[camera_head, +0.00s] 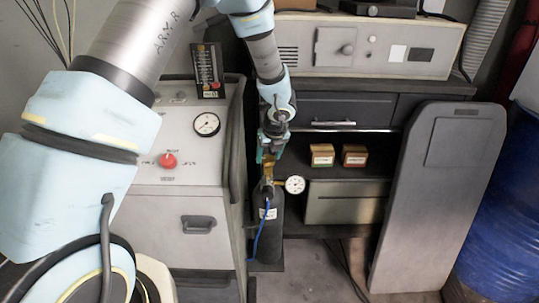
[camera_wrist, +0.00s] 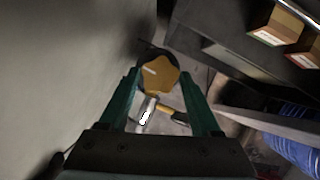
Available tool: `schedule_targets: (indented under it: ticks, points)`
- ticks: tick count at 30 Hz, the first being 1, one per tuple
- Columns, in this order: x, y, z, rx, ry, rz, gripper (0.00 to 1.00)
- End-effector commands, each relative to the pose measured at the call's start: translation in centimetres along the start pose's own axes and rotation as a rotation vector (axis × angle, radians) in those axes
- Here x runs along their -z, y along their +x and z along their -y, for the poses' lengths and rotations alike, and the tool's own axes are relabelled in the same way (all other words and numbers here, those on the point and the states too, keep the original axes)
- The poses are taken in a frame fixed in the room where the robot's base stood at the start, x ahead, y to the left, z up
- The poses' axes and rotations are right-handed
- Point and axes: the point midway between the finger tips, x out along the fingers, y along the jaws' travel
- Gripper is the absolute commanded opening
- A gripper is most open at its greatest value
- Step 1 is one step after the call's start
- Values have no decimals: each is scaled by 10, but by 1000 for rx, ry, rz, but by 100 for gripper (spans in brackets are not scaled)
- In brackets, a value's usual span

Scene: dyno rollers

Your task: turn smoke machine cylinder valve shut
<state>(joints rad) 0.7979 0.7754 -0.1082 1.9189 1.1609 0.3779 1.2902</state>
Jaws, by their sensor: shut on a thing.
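The dark smoke machine cylinder (camera_head: 270,238) stands upright on the floor between the white cabinet and the shelf unit. A brass valve (camera_head: 267,174) sits on its top, with a round white gauge (camera_head: 295,185) on its right side. My gripper (camera_head: 267,158) comes down from above onto the valve. In the wrist view my gripper (camera_wrist: 160,76) has its two green fingers on either side of the yellow lobed valve knob (camera_wrist: 160,75) and is shut on it. The exact contact points are partly hidden.
A white machine with a red knob (camera_head: 168,160) and dial (camera_head: 207,124) stands close on the left. Two small boxes (camera_head: 322,155) sit on the shelf. A grey panel (camera_head: 435,200) and blue barrel (camera_head: 500,225) are at right. A blue hose (camera_head: 261,228) hangs along the cylinder.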

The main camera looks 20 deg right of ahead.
Motion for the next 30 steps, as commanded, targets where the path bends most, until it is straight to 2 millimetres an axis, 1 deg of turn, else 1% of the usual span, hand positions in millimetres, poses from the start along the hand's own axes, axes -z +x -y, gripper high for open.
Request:
schedule_targets:
  ticks: [18,24,30]
  points:
    - [-1,0,-5,219,526,-2,9]
    - [-2,1,-6,271,651,-2,9]
    - [-2,1,-6,306,735,-2,9]
